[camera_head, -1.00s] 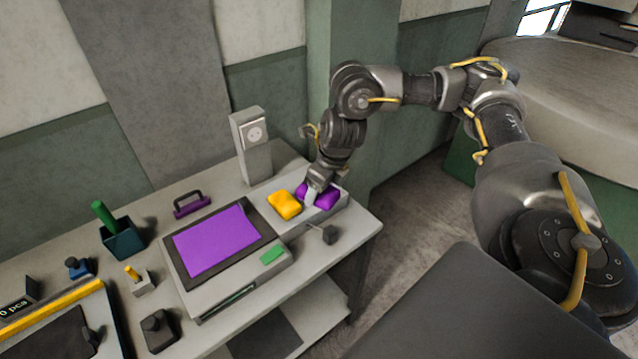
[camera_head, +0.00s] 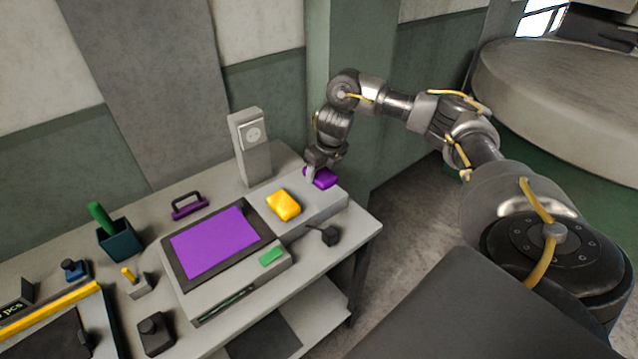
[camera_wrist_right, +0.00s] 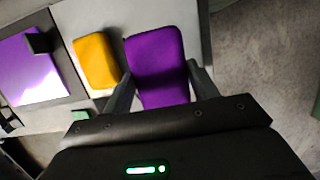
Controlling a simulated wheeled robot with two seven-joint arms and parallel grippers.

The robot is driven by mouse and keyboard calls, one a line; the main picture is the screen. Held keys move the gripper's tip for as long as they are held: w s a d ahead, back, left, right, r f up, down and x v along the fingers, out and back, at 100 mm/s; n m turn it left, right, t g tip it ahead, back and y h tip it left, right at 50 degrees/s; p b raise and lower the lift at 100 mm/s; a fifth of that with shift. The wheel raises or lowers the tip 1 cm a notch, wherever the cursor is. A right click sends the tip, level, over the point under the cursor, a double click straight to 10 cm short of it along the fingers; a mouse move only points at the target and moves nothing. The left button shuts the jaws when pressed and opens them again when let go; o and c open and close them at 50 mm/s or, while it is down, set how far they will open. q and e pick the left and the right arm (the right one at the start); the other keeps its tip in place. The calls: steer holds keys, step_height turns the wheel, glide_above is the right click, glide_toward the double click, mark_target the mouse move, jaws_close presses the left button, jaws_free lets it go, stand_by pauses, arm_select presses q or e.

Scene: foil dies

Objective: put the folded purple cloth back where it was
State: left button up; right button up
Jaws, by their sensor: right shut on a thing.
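The folded purple cloth (camera_head: 322,179) is at the right end of the light grey bench unit, beside a folded yellow cloth (camera_head: 284,205). My right gripper (camera_head: 317,170) is shut on the purple cloth from above. In the right wrist view the purple cloth (camera_wrist_right: 157,62) lies between the two fingers (camera_wrist_right: 160,88), with the yellow cloth (camera_wrist_right: 96,60) to its left. I cannot tell whether the cloth touches the surface below it. My left gripper is not in view.
A dark-framed purple sheet (camera_head: 215,243) lies left of the cloths, with a green block (camera_head: 271,256) near it. A grey post (camera_head: 251,148) stands behind. A dark knob on a lever (camera_head: 329,236) sticks out in front. The bench's right edge is close.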

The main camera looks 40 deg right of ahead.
mark_target(319, 173)
steer(key=w+f, duration=0.1)
steer(key=d+f, duration=0.1)
steer(key=shift+w+f+b, duration=0.3)
steer(key=shift+w+f, duration=0.1)
steer(key=shift+w+d+f, duration=0.2)
steer(key=shift+w, duration=0.1)
steer(key=shift+w+d+f, duration=0.1)
steer(key=shift+f, duration=1.7)
steer(key=shift+b, duration=0.3)
